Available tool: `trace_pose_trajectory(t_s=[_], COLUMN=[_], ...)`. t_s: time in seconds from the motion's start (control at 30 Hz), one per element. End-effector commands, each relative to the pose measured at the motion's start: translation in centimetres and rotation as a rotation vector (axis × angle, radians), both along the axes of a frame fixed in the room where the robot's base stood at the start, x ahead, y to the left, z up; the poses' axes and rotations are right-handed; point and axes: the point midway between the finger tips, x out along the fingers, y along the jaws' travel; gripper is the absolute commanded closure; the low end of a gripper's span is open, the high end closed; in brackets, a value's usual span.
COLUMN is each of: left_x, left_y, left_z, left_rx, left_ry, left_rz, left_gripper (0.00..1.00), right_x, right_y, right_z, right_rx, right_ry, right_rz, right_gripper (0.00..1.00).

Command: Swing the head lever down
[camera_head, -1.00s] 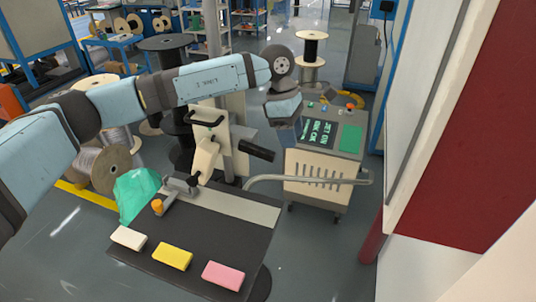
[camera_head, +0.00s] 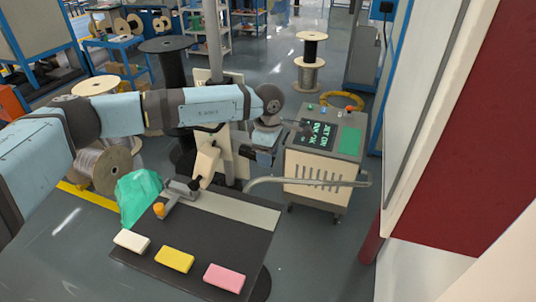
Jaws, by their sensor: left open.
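A beige machine head (camera_head: 205,163) stands behind the dark worktable (camera_head: 215,225), partly hidden by my left arm. My left gripper (camera_head: 263,160) points down just right of the head, where a black handle sits, now largely covered by the gripper. The gripper is open; I cannot tell whether the handle lies between its fingers or whether they touch. A bent grey tubular bar (camera_head: 310,181) runs from the back of the table out to the right, below and right of the gripper. My right gripper is not in view.
White (camera_head: 131,240), yellow (camera_head: 174,259) and pink (camera_head: 224,277) blocks lie along the table's front. A green bag (camera_head: 138,195) is at its left. A control cabinet (camera_head: 322,160) stands beyond the bar. A wall (camera_head: 470,130) closes off the right.

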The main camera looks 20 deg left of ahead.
Motion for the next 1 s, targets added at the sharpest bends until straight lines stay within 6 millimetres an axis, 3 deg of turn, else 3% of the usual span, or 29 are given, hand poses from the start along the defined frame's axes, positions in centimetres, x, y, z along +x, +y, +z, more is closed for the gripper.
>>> trace_pose_trajectory(t_s=[0.2,0.43,0.47,0.67,1.0], left_x=[0.0,0.0,0.0,0.0,0.4], left_y=[0.0,0.0,0.0,0.0,0.3], left_z=[-1.3,-1.4,-1.4,-1.4,-1.6], left_rx=[0.0,0.0,0.0,-0.001,0.016], left_ry=[0.0,0.0,0.0,0.0,-0.002], left_rz=[0.0,0.0,0.0,0.0,0.0], left_gripper=[0.52,0.52,0.54,1.0,1.0], right_x=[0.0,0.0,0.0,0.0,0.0], right_y=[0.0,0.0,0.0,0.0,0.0], right_z=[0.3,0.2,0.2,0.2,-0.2], right_rx=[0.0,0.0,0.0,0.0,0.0], right_ry=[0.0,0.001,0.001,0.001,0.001], right_rz=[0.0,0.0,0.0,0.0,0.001], right_gripper=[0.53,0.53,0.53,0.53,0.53])
